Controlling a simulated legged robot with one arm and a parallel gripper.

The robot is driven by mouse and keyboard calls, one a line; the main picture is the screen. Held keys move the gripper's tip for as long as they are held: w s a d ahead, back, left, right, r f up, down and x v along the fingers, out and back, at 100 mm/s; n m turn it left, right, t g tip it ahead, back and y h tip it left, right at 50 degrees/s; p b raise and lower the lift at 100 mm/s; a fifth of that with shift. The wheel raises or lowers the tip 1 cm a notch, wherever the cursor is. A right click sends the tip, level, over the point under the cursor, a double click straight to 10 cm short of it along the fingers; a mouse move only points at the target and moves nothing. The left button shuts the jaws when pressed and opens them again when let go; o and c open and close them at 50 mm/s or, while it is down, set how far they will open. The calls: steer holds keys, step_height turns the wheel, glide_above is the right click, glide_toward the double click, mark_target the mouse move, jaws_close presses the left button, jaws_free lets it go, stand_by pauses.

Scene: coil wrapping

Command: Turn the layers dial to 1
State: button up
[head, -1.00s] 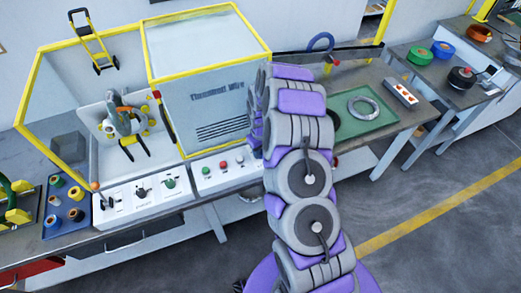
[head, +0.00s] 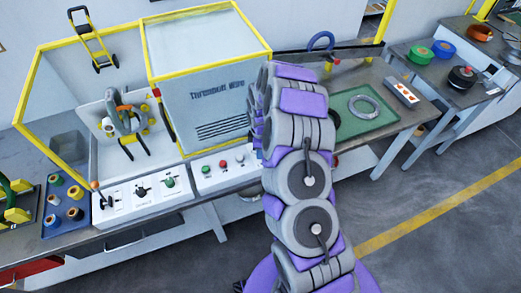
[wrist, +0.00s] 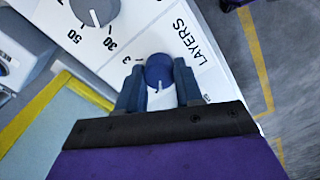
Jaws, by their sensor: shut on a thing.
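The layers dial (wrist: 158,70) is a small blue round knob on a white panel, beside the printed word LAYERS in the wrist view. A printed 3 stands to its upper left; another mark at its lower right is partly covered. A pale line on the knob points toward the bottom of the picture, toward my gripper's body. My gripper (wrist: 158,74) has one dark finger on each side of the knob and is shut on it. In the head view my arm hides the gripper.
A larger grey dial (wrist: 95,10) with printed 30 and 50 sits on the same panel at the upper left. In the head view, a yellow-framed machine (head: 205,75) stands behind the control panels. A green mat (head: 352,128) with a metal coil lies right of my arm.

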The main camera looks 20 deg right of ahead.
steer(key=shift+w+n, duration=0.1)
steer(key=shift+n, duration=0.4)
steer(key=o, duration=1)
steer(key=shift+o, duration=0.2)
steer(key=shift+r, duration=0.1)
step_height(320, 180, up, 17)
steer(key=p, duration=0.1)
steer(key=shift+p, duration=0.4)
